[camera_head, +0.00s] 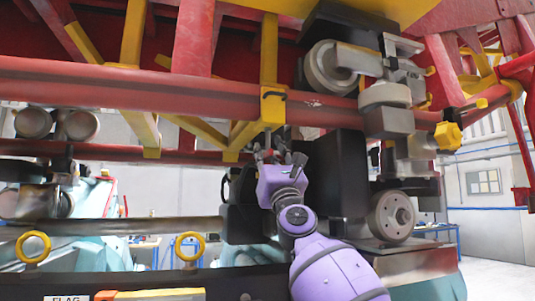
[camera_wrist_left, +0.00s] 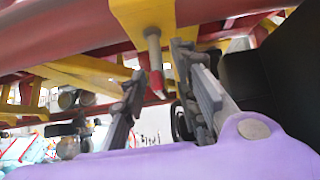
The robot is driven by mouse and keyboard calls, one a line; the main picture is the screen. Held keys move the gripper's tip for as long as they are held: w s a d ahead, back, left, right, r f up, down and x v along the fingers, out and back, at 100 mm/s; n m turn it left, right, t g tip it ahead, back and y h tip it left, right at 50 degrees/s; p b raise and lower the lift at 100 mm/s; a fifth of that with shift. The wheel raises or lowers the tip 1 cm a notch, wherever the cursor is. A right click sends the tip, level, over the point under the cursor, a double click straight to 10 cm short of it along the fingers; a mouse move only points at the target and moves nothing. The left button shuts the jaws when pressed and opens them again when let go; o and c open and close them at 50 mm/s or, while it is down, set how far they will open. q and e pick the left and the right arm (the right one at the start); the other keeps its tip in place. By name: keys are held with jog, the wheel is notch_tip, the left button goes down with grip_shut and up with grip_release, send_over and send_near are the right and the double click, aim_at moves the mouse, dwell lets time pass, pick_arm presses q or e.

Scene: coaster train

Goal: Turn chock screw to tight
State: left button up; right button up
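A screw with a grey shaft and a dark red lower end (camera_wrist_left: 155,62) hangs from a yellow block in the left wrist view; it looks like the chock screw. The yellow block (camera_head: 272,106) also shows in the head view, on the red tube, with a dark bar at its top. My left gripper (camera_head: 278,150) is just below this block, pointing up. In the left wrist view the two fingers (camera_wrist_left: 162,65) stand apart, with the screw showing between them. I cannot tell whether they touch it. My right gripper is not in view.
A black block (camera_head: 335,175) stands close right of my left gripper. A wheel assembly with a yellow knob (camera_head: 447,135) is further right. Red tubes (camera_head: 130,88) and yellow braces cross above. Two yellow rings (camera_head: 190,248) stand at the lower left.

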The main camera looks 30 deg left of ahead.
pick_arm(q)
grip_shut()
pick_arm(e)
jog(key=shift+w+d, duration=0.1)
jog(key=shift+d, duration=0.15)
pick_arm(q)
jog(key=shift+w+f, duration=0.1)
